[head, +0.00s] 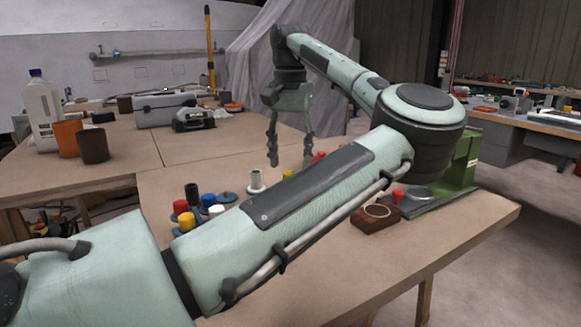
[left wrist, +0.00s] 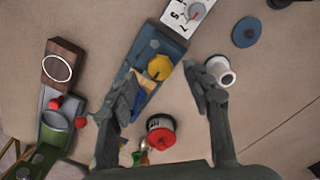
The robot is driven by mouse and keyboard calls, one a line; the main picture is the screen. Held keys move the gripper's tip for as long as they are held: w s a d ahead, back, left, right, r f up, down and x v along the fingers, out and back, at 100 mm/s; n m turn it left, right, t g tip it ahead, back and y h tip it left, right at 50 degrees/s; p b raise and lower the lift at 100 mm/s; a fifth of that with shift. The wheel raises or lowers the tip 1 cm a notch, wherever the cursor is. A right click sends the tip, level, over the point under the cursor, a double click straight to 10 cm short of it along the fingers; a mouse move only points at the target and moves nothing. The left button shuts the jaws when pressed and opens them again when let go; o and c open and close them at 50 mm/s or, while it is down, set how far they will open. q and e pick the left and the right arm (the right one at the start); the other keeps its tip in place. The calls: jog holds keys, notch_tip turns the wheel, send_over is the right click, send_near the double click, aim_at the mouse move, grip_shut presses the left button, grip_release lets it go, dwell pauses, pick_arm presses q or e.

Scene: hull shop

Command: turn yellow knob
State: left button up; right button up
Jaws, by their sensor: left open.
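In the left wrist view the yellow knob (left wrist: 159,67) sits on a blue box (left wrist: 150,52), with what looks like a small pointer or ridge on its top. My left gripper (left wrist: 163,84) is open, its two dark fingers on either side of the knob's line of sight, with no visible contact. In the head view the left gripper (head: 290,160) hangs fingers down above the workbench, empty. My own forearm crosses the bench in front, and I cannot make out the yellow knob for certain there. My right gripper is not in view.
In the left wrist view a white cylinder (left wrist: 222,72) stands close to the right finger, and a red-topped jar (left wrist: 160,137) lies between the fingers' bases. A brown block with a ring (head: 376,218) and a green bracket (head: 463,165) are at the bench's right. A blue disc (left wrist: 247,31) lies flat.

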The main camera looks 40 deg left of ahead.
pick_arm(q)
jog(key=shift+f, duration=1.25)
grip_shut()
